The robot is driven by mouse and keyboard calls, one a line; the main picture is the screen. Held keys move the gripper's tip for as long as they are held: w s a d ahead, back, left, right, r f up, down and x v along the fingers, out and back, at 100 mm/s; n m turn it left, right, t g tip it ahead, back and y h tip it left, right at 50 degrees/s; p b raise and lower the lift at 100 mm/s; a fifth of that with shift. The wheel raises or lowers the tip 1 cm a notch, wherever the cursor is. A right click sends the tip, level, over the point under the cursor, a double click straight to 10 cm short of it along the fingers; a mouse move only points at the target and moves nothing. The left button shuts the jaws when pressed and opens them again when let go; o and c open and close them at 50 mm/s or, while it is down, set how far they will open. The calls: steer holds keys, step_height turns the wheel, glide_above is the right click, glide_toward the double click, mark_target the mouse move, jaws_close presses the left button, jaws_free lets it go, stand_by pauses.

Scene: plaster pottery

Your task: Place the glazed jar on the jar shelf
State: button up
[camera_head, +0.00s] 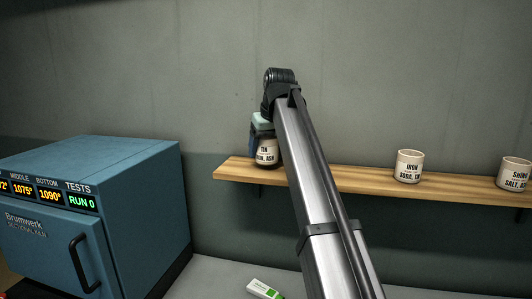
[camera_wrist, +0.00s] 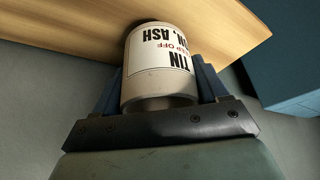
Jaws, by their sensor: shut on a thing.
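The jar (camera_head: 267,152) is off-white, with a label reading "TIN" and "ASH" that is partly hidden by my gripper and arm. It looks upright in the head view, over the left part of the wooden jar shelf (camera_head: 340,181). My gripper (camera_head: 260,138) is shut on the jar, its blue fingers on either side. In the wrist view the jar (camera_wrist: 158,88) sits between the fingers, its far end against the wood of the shelf (camera_wrist: 80,28) in the picture. I cannot tell whether its base touches the board.
Two other labelled jars, "IRON" (camera_head: 409,167) and "SHINO" (camera_head: 515,174), stand farther right on the shelf. A blue kiln (camera_head: 130,200) stands at the left, near the shelf's end. A white and green item (camera_head: 264,289) lies on the grey surface below.

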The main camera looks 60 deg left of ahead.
steer(key=shift+f, duration=0.75)
steer(key=shift+f, duration=0.1)
steer(key=o, duration=1.1)
steer(key=v, duration=1.2)
steer(key=shift+d, duration=0.1)
